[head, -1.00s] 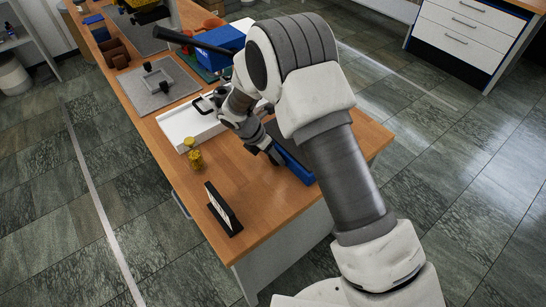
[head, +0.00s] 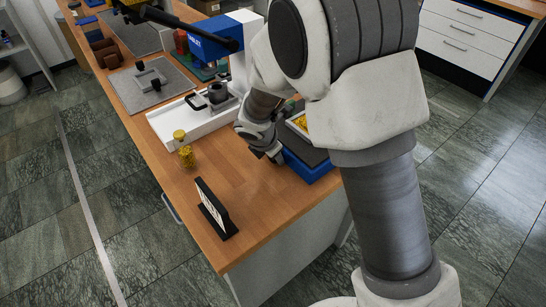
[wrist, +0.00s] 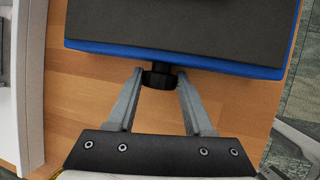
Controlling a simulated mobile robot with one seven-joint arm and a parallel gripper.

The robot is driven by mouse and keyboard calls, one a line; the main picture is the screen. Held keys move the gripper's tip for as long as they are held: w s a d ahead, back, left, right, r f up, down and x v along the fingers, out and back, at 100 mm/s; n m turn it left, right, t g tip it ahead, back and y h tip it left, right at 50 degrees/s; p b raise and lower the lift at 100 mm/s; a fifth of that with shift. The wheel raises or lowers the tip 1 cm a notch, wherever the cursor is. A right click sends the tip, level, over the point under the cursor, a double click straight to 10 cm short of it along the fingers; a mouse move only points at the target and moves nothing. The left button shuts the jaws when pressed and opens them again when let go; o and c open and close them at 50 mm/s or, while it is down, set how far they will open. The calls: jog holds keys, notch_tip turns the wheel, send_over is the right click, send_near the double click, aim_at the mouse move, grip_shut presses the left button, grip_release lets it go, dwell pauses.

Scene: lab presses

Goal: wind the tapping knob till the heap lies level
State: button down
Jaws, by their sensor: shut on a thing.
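The tapping knob (wrist: 160,75) is a small dark cylinder on the side of a blue box with a dark grey top (wrist: 180,25). My gripper (wrist: 161,76) is shut on the knob, one finger on each side of it. In the head view my gripper (head: 272,156) is at the left side of the blue box (head: 308,172). A yellow heap (head: 301,121) shows in a pale-rimmed tray behind the box's dark top. My arm hides part of the tray, so I cannot tell whether the heap is level. The knob is hidden in the head view.
A white tray-like base (head: 170,122) and a blue press (head: 209,40) stand behind my gripper. A small black stand (head: 214,209) is nearer the front. The wood between is clear.

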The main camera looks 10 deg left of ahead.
dwell(0.4)
jog(key=c, duration=0.6)
grip_release()
jog(key=shift+r, duration=0.15)
jog(key=p+v, duration=0.3)
jog(key=v, duration=1.4)
jog(key=shift+s, duration=0.15)
